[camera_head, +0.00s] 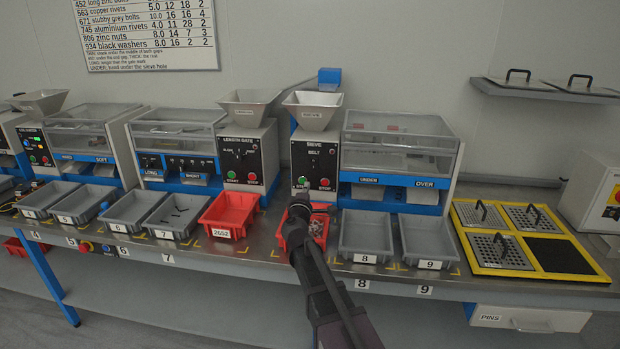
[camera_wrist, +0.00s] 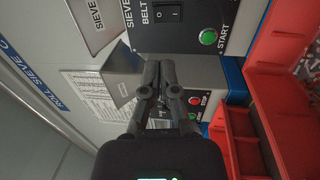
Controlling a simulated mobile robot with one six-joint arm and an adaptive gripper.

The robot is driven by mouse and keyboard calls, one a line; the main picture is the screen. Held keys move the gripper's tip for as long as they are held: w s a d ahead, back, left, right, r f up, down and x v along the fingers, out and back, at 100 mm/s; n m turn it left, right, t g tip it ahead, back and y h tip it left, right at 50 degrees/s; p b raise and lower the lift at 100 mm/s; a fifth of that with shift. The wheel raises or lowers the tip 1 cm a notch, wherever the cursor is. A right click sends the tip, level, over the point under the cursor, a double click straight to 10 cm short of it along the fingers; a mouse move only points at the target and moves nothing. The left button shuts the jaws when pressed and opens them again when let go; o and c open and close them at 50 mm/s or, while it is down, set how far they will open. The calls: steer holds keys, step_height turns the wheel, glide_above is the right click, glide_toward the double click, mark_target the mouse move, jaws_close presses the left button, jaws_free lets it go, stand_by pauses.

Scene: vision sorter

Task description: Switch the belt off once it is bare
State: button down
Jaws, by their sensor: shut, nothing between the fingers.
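The sieve machine's black control panel (camera_head: 329,160) reads SIEVE and BELT and carries a green start button (camera_head: 302,181) and a red stop button (camera_head: 324,183). In the wrist view its belt rocker switch (camera_wrist: 168,13) and green START button (camera_wrist: 207,37) show close up, and its red button is out of frame. My gripper (camera_head: 302,204) is shut and empty, just in front of the panel's lower edge; in the wrist view its fingertips (camera_wrist: 158,66) point at the panel, apart from the rocker. The sieve's clear cover (camera_head: 400,135) shows small reddish marks; I cannot tell whether the belt is bare.
A red tray (camera_head: 318,228) with mixed parts sits under my gripper. Another red tray (camera_head: 226,215) stands to the left by the length gate panel (camera_head: 243,160). Grey trays 8 (camera_head: 365,257) and 9 (camera_head: 429,264) and a yellow-framed board (camera_head: 470,250) stand to the right.

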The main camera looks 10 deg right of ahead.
mark_target(314, 161)
steer(key=p+x, duration=0.1)
steer(key=x, duration=1.2)
steer(key=shift+w+d+p, duration=0.1)
steer(key=shift+w+p, duration=0.25)
steer(key=shift+w+d+r, duration=0.1)
steer(key=shift+w+r, duration=0.05)
steer(key=shift+w, duration=0.05)
steer(key=shift+s, duration=0.15)
steer(key=r+p+v, duration=0.2)
steer(key=r+v, duration=0.1)
steer(key=v, duration=1)
steer(key=shift+s, duration=0.4)
steer(key=shift+r, duration=0.1)
